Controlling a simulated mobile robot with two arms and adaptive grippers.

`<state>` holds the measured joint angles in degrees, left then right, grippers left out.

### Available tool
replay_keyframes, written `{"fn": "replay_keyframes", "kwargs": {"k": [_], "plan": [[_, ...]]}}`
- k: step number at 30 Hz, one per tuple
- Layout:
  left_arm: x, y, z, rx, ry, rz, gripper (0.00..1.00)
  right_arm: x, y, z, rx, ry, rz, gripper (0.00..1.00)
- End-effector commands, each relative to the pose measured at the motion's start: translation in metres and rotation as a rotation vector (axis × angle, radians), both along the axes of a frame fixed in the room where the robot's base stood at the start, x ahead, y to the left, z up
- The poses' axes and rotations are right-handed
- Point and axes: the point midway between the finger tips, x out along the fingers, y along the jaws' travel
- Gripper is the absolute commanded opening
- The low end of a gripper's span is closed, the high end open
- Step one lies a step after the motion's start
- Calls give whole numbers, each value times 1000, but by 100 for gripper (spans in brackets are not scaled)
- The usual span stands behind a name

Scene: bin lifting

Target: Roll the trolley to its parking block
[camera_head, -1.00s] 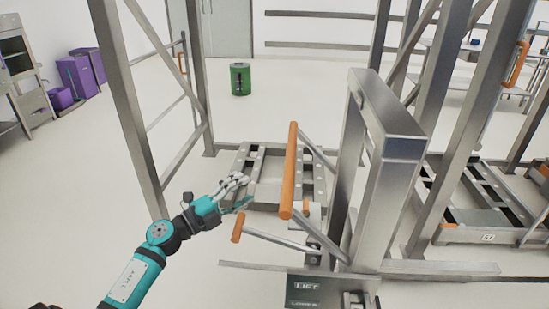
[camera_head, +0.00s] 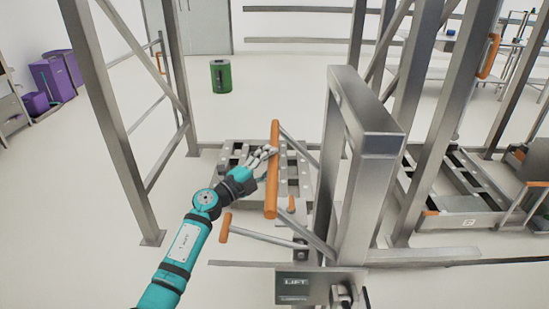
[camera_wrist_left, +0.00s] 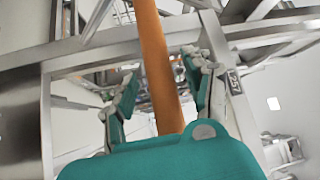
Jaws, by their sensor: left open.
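A grey metal lift frame (camera_head: 360,122) carries a "LIFT" plate (camera_head: 300,284) low down, a long upright orange handle (camera_head: 272,190) and a lower orange handle (camera_head: 226,227). My left gripper (camera_head: 264,158) is open at the long handle's upper half. In the left wrist view, the orange handle (camera_wrist_left: 156,60) runs between my spread fingers (camera_wrist_left: 163,85); contact cannot be told. A low metal platform (camera_head: 233,153) lies behind the handle. Which piece is the trolley or its parking block is not clear. My right gripper is not in view.
Another low frame (camera_head: 465,222) lies at the right. Metal uprights (camera_head: 118,130) stand to the left and right of the lift frame. A green bin (camera_head: 221,76) and purple bins (camera_head: 50,78) stand farther back. Floor at the left is clear.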

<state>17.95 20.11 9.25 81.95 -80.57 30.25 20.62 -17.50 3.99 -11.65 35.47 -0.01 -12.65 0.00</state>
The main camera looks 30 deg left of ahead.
Motion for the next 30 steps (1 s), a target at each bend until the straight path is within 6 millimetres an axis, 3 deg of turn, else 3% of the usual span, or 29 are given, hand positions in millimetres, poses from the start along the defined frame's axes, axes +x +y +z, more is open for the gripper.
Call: {"fn": "replay_keyframes", "kwargs": {"k": [6,15,27,30], "plan": [[17,-6,2,-1,0,0,51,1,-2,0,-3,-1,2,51],[19,-7,2,1,0,-1,51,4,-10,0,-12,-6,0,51],[19,-6,2,0,1,-1,0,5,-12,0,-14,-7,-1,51],[18,-6,2,1,2,-1,0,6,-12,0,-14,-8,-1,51]]}}
